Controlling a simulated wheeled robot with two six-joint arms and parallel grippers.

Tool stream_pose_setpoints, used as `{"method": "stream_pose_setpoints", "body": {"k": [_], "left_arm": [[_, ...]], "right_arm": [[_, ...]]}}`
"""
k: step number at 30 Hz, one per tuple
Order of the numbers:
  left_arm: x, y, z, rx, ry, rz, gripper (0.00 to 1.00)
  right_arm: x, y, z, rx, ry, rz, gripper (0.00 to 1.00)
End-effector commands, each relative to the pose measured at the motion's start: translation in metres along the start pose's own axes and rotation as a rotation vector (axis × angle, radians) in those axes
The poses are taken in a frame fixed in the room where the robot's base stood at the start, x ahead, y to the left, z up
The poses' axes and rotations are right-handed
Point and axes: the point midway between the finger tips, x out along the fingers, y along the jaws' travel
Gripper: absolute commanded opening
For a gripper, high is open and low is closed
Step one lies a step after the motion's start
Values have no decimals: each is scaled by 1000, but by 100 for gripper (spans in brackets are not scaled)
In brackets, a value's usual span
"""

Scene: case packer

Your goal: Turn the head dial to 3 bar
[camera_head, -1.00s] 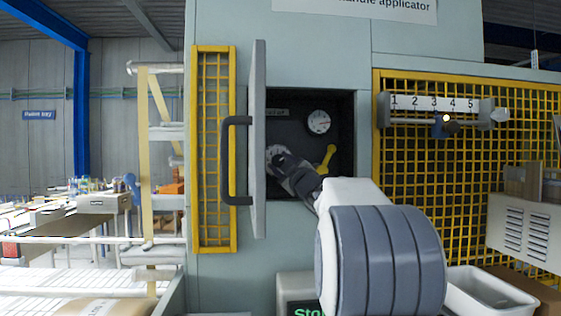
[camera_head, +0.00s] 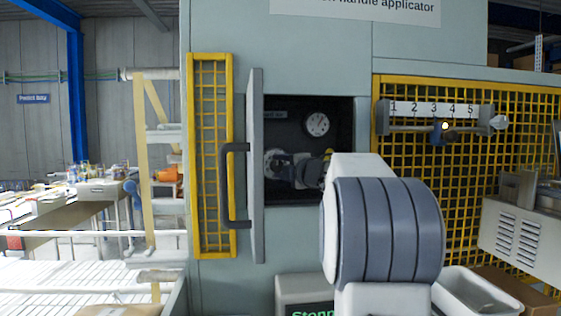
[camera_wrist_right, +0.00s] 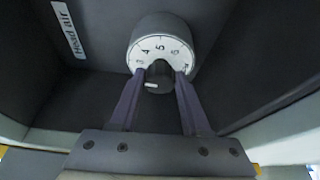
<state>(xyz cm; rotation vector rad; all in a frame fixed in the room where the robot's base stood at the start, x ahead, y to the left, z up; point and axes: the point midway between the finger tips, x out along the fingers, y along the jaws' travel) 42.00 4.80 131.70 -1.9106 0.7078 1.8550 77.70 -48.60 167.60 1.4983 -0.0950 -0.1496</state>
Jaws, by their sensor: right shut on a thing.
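The head dial is a white numbered disc (camera_head: 273,162) with a dark knob, inside the open dark recess of the machine. In the right wrist view the dial (camera_wrist_right: 160,45) shows 3, 4, 5 and 6 around its rim, beside a "Head air" label (camera_wrist_right: 70,28). My right gripper (camera_wrist_right: 158,80) is shut on the dark knob, one finger on each side. A short white mark shows on the knob's lower edge. In the head view the right gripper (camera_head: 290,168) reaches in from the right. A round gauge (camera_head: 317,124) sits above it; its fine reading is too small to tell. My left gripper is not seen.
The grey recess door (camera_head: 256,170) stands open at the left, with a dark handle (camera_head: 236,190). A yellow mesh guard (camera_head: 480,190) and a 1-to-5 scale (camera_head: 433,109) are at right. A white bin (camera_head: 475,295) is below.

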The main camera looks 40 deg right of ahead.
Motion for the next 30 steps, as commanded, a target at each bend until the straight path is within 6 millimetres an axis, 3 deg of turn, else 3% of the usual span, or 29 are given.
{"method": "stream_pose_setpoints", "body": {"k": [23, 24, 25, 30], "left_arm": [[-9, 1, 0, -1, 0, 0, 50], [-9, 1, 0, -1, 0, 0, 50], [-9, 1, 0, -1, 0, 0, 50], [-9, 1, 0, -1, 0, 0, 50]], "right_arm": [[0, 0, -1, -91, 1, -39, 0], [0, 0, -1, -90, 1, -39, 62], [0, 0, -1, -90, 1, -39, 73], [0, 0, 0, -90, 1, -38, 77]]}}
